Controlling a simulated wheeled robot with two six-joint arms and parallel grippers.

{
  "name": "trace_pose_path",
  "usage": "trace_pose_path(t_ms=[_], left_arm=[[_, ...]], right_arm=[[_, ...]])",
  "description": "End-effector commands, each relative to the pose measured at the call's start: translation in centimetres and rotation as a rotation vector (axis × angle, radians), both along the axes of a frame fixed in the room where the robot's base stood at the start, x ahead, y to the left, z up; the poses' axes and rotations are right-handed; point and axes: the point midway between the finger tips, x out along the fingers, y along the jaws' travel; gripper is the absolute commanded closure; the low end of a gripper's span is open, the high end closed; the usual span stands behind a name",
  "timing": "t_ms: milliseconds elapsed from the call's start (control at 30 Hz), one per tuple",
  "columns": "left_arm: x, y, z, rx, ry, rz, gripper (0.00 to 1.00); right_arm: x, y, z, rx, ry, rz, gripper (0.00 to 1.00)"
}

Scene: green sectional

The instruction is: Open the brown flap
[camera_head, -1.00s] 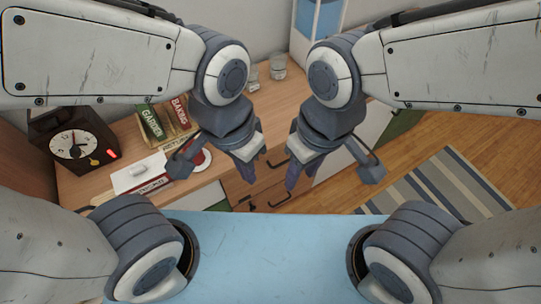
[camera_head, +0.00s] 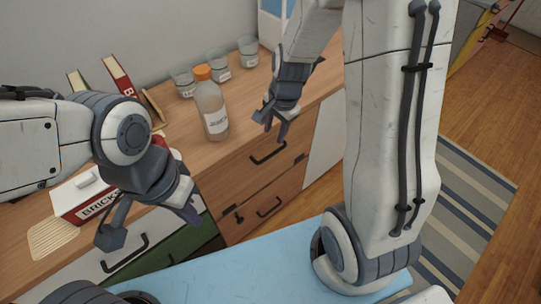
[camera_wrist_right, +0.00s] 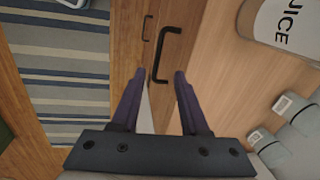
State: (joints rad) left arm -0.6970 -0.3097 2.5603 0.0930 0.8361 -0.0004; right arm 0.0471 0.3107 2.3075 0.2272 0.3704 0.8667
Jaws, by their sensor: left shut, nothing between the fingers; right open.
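The brown cabinet front below the counter has an upper panel (camera_head: 250,168) with a black handle (camera_head: 268,153) and a lower panel (camera_head: 255,212) with another black handle (camera_head: 270,207). My right gripper (camera_head: 273,126) is open and empty near the counter's front edge, above the upper handle. In the right wrist view, the nearer black handle (camera_wrist_right: 164,55) lies just beyond the open fingertips (camera_wrist_right: 158,78), seemingly apart from them. A second handle (camera_wrist_right: 147,28) is farther off. My left gripper (camera_head: 188,212) is shut and empty, left of the brown front, before the white and green drawers.
On the counter (camera_head: 170,130) stand an orange-capped bottle (camera_head: 211,108), several glasses (camera_head: 217,62), books (camera_head: 119,74) and a box labelled BRICKS (camera_head: 78,197). A striped rug (camera_head: 465,190) lies on the wooden floor at right.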

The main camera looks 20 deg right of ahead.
Motion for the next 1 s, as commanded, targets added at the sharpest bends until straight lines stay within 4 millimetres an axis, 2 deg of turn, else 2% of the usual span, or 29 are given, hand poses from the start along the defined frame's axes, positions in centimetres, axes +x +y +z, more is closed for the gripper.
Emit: trace_pose_path(t_ms=[33,133,267,500,633,800,1000], left_arm=[[0.0,0.0,-0.8,-0.001,-0.001,0.000,1.00],[0.0,0.0,-1.1,-0.001,-0.001,0.000,1.00],[0.0,0.0,-1.4,-0.001,-0.001,0.000,1.00],[0.0,0.0,-3.2,-0.001,-0.001,0.000,1.00],[0.0,0.0,-4.1,-0.001,-0.001,0.000,1.00],[0.0,0.0,-4.7,-0.001,-0.001,0.000,1.00],[0.0,0.0,-4.7,-0.001,-0.001,0.000,1.00]], right_arm=[[0.4,-0.8,-1.3,0.003,0.000,-0.048,0.55],[0.7,-1.4,-2.1,0.007,-0.001,-0.093,0.55],[1.0,-1.3,-3.7,0.007,0.001,-0.097,0.55],[1.7,-0.9,-8.3,0.007,0.002,-0.094,0.55],[2.1,-0.8,-10.3,0.007,-0.001,-0.092,0.55],[2.4,-0.6,-11.6,0.006,-0.002,-0.092,0.55],[2.5,-0.6,-11.8,0.006,-0.002,-0.092,0.55]])
